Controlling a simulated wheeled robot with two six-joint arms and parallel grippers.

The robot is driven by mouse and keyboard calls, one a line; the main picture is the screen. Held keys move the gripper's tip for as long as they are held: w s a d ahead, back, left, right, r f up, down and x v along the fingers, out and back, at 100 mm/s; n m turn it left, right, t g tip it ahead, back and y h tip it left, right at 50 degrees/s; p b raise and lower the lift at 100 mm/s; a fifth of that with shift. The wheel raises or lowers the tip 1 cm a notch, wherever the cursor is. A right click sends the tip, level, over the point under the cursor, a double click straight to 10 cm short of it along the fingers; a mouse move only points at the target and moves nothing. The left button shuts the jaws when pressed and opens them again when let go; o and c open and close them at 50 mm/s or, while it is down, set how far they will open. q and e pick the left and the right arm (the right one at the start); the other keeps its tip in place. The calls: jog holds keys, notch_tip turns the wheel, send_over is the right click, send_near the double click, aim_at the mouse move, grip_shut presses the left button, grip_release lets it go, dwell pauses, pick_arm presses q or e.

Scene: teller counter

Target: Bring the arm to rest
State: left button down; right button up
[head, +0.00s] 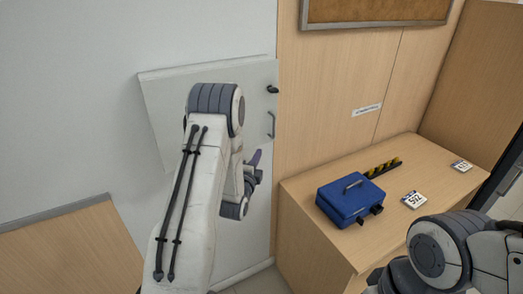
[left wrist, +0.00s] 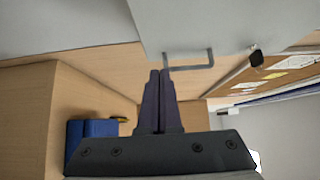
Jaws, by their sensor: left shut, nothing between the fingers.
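My left arm reaches up through the middle of the head view, in front of a pale grey cabinet panel. My left gripper (head: 256,158) shows small and partly hidden behind the wrist. In the left wrist view its two dark fingers (left wrist: 160,76) lie together, shut and empty. The panel (head: 165,105) has a grey bar handle (head: 271,124) at its right edge. In the left wrist view the handle (left wrist: 188,67) appears just beyond the fingertips; I cannot tell the exact gap. My right arm shows at the lower right, its gripper out of view.
A wooden counter (head: 310,195) stands right of my left arm. On it are a blue case (head: 350,200), a black-and-yellow striped strip (head: 383,168) and two number cards (head: 414,200) (head: 461,166). A dark knob (head: 272,89) sits above the handle. A board (head: 375,12) hangs above.

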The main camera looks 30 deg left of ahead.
pick_arm(q)
jog(key=s+d+n+g+h+b, duration=0.1)
jog(key=s+d+n+g+h, duration=0.2)
jog(key=d, duration=0.8)
jog(key=s+d+n+g+h+b, duration=0.1)
jog(key=s+d+g+h, duration=0.3)
jog(key=d, duration=0.8)
jog(key=s+d+n+g+y+b, duration=0.1)
jog(key=s+d+g, duration=0.25)
jog(key=s, duration=0.35)
jog(key=s+d+n+g+b, duration=0.1)
jog(key=s+d+g, duration=0.1)
jog(key=s+d, duration=0.35)
jog(key=s+a+n+g, duration=0.1)
jog(key=s+g, duration=0.1)
jog(key=s, duration=0.7)
jog(key=s+a+r+n+g+y, duration=0.1)
jog(key=s+a+g, duration=0.1)
jog(key=s, duration=0.8)
jog(key=shift+r+n+g+y, duration=0.15)
jog(key=shift+n+g+y, duration=0.15)
jog(key=shift+g, duration=0.25)
jog(key=shift+w, duration=0.1)
